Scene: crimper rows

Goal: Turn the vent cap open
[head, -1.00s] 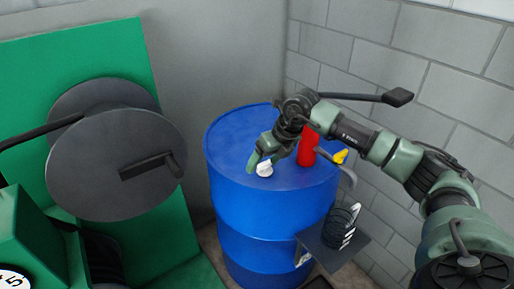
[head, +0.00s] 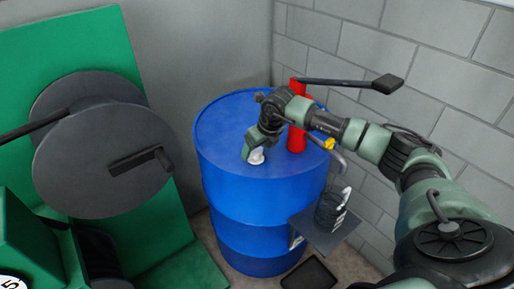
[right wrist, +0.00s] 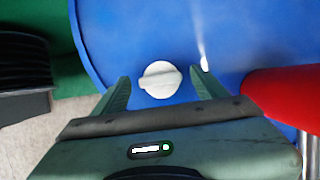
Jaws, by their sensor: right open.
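The vent cap (head: 256,157) is a small white round knob with a raised bar across it, on top of the blue drum (head: 262,203). In the right wrist view the cap (right wrist: 160,79) lies between and slightly beyond the tips of my right gripper (right wrist: 159,82). The bar runs roughly left to right there. My right gripper (head: 252,152) is open, with one finger on each side of the cap and a gap to each. In the head view the gripper partly hides the cap. My left gripper is not in view.
A red cylinder (head: 297,138) stands on the drum right of the cap, close to my right arm; it also shows in the right wrist view (right wrist: 275,97). A yellow-handled tap (head: 329,143) is at the drum's right edge. A dark shelf (head: 316,236) juts out below. Green machinery stands left.

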